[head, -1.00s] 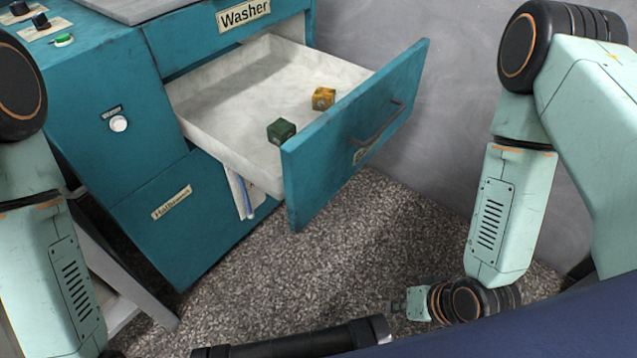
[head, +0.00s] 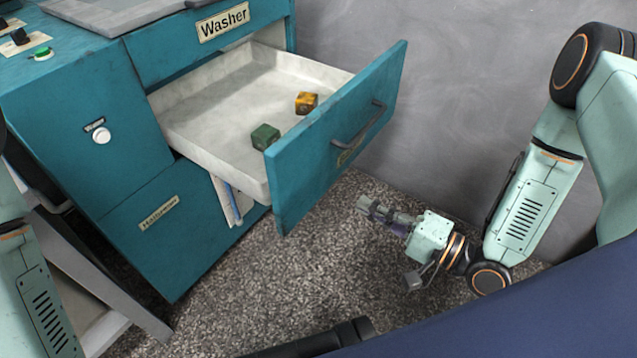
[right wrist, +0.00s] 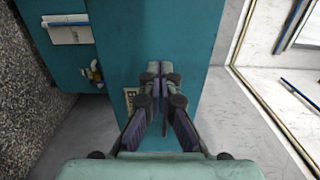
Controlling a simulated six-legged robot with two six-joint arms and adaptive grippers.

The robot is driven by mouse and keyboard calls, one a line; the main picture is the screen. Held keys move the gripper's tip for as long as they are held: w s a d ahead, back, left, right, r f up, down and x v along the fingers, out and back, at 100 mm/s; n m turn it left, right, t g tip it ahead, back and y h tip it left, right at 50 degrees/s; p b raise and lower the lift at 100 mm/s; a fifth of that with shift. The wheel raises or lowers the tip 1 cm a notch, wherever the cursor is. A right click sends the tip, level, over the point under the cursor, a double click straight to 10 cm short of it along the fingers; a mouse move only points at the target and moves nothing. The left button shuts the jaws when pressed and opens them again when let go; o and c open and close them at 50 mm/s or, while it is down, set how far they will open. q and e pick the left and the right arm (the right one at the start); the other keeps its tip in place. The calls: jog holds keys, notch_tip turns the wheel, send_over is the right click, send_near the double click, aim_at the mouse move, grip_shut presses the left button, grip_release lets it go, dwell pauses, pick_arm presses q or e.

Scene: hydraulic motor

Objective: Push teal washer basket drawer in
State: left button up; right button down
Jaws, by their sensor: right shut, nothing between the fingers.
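The teal washer basket drawer (head: 335,135) stands pulled out below the "Washer" label, its white tray (head: 190,120) exposed. A dark bar handle (head: 358,125) is on its front. My right gripper (head: 364,205) is shut and empty, in front of and below the drawer front, pointing left toward the cabinet. In the right wrist view its closed fingers (right wrist: 155,72) overlap a teal panel (right wrist: 185,25) and partly cover a label (right wrist: 130,100); I cannot tell contact there. My left gripper is out of view.
The teal cabinet (head: 80,110) has a white knob (head: 101,136) and a green button (head: 41,53). Papers (head: 228,200) hang below the drawer. A grey wall (head: 450,90) stands at right. Speckled floor (head: 270,270) is open before the cabinet.

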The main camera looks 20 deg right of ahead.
aim_at(306, 175)
jog(key=b+x, duration=0.4)
jog(key=x, duration=0.7)
jog(key=shift+a+f, duration=0.1)
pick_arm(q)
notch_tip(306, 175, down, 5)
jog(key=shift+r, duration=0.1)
pick_arm(e)
jog(key=shift+w+a, duration=0.15)
jog(key=shift+w, duration=0.1)
